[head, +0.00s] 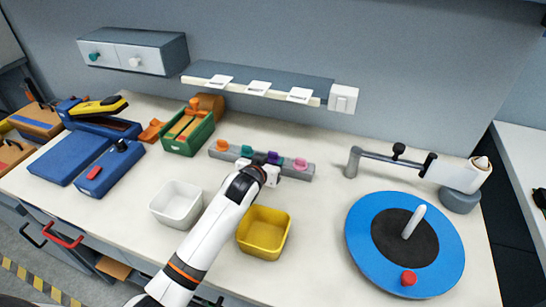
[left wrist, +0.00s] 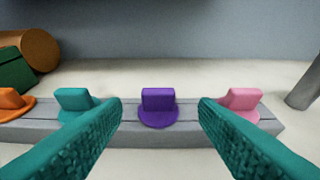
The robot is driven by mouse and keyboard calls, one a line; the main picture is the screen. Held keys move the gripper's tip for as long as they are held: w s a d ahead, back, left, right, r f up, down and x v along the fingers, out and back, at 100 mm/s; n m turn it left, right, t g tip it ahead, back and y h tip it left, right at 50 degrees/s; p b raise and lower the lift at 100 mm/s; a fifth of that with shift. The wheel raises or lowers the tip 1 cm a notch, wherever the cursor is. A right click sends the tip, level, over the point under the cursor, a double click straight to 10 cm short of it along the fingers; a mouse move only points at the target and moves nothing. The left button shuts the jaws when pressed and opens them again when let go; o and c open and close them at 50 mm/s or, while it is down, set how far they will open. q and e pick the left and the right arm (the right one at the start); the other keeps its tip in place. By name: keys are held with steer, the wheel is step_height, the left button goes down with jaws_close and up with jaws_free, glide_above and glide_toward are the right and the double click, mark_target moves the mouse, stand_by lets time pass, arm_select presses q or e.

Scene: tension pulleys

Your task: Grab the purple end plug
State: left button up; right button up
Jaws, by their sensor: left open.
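The purple end plug (head: 273,157) sits in the grey rack (head: 229,153), between a teal plug (head: 247,151) and a pink plug (head: 300,163). In the left wrist view the purple end plug (left wrist: 158,107) stands upright with a round base and a flat tab, centred between my fingers. My left gripper (left wrist: 159,108) is open and empty, its teal fingers on either side of the plug and nearer the camera. In the head view my left gripper (head: 277,173) is at the front of the rack, partly hidden by its wrist. My right gripper is not in view.
An orange plug (head: 222,145) is at the rack's left end. A white bin (head: 166,215) and a yellow bin (head: 246,247) stand in front. A green box (head: 176,146) is behind left; a blue turntable (head: 365,247) is at right. A shelf (head: 230,86) hangs above.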

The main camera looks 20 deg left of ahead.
mark_target(272, 156)
arm_select(q)
steer(key=shift+x, duration=1.8)
steer(key=shift+f, duration=0.1)
steer(key=c, duration=1)
